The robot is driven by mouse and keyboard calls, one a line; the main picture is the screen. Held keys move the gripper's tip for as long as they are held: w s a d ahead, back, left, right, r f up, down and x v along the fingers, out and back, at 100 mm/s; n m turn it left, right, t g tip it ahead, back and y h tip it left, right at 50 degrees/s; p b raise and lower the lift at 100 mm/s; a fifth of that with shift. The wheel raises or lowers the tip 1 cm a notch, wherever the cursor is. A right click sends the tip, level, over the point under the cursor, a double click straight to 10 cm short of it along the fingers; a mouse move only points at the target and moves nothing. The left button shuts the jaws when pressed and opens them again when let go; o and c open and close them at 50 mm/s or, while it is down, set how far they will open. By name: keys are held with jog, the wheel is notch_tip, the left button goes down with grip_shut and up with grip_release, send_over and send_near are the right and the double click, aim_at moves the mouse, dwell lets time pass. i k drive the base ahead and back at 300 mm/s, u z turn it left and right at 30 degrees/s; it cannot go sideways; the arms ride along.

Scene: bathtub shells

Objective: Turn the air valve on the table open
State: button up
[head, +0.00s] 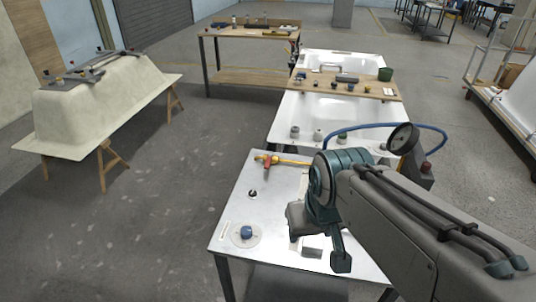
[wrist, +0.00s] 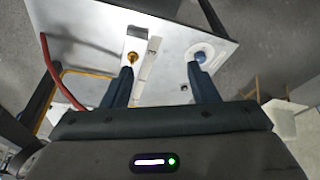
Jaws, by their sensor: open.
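The metal-topped table (head: 235,210) stands below my gripper (head: 322,245). A yellow fitting with a red part (head: 267,161) lies at its far edge and looks like a valve, but I cannot be sure. A blue knob on a pale round disc (head: 246,232) sits near the front left; it also shows in the wrist view (wrist: 202,50). A brass-coloured fitting (wrist: 132,57) on a pale strip shows by the left fingertip in the wrist view. My gripper, also in the wrist view (wrist: 163,73), has its fingers apart with nothing between them. My arm hides the table's right part.
A small black-and-white knob (head: 252,194) stands on the table. A blue hose (head: 400,125) and a round gauge (head: 403,138) are behind my arm. White tubs (head: 335,110) stand beyond. A red hose (wrist: 57,80) curves left in the wrist view.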

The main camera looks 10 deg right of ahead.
aim_at(267, 162)
jog(key=k, duration=1.3)
jog(key=u, duration=0.65)
jog(key=i, duration=0.6)
jog(key=u, duration=0.6)
jog(key=i, duration=0.75)
jog(key=z, duration=0.7)
jog(key=i, duration=0.7)
jog(key=z, duration=0.75)
